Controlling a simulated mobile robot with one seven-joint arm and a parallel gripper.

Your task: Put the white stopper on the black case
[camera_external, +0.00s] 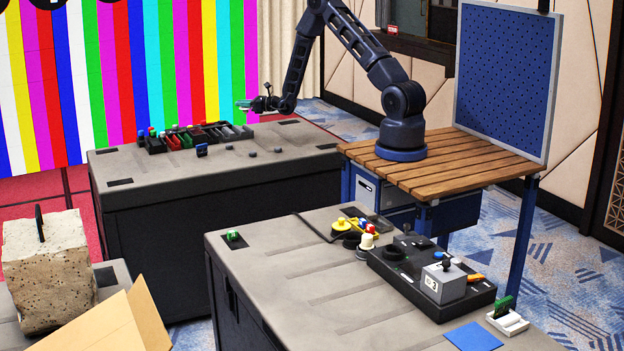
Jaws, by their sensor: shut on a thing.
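My gripper (245,105) is held out to the left above the far grey case. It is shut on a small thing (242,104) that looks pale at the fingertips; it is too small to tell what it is. A cream-white knobbed piece (367,241), which may be the white stopper, stands on the near grey case, far from my gripper. A flat black case (408,282) lies to its right, with black round parts and a grey-white box (443,284) on top.
The near grey case (320,290) also carries a yellow piece (341,224), a green piece (234,236) and a blue sheet (473,336). Its left middle is clear.

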